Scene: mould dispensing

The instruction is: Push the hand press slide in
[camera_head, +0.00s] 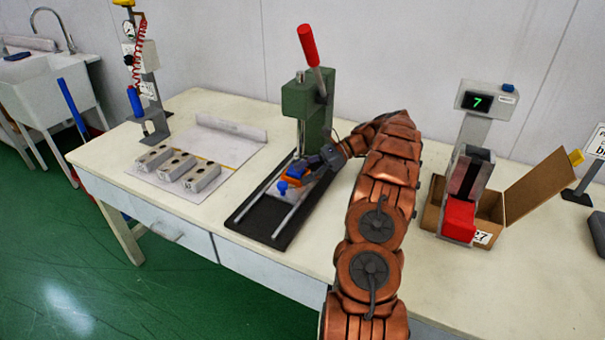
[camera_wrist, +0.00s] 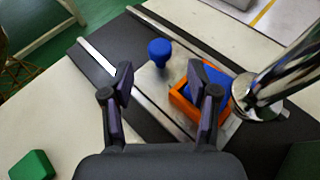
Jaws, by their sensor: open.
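The green hand press (camera_head: 309,108) stands on the table with its red-topped lever raised. Its slide (camera_wrist: 154,85) is a light metal plate on two rails over a black base (camera_head: 262,218). A blue knob (camera_wrist: 159,50) stands on the slide's outer end. An orange mould with blue inside (camera_wrist: 184,98) sits on the slide, close beside the shiny press ram (camera_wrist: 258,97). My gripper (camera_wrist: 168,80) is open above the slide, its fingers apart, with the knob beyond the fingertips and the mould by the right finger. In the head view my gripper partly hides the mould and slide.
Several grey blocks (camera_head: 181,168) lie on a pale mat left of the press. A dispenser with a red bin (camera_head: 459,218) and an open cardboard box (camera_head: 490,208) stand at the right. A green block (camera_wrist: 32,166) lies at the lower left in the wrist view.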

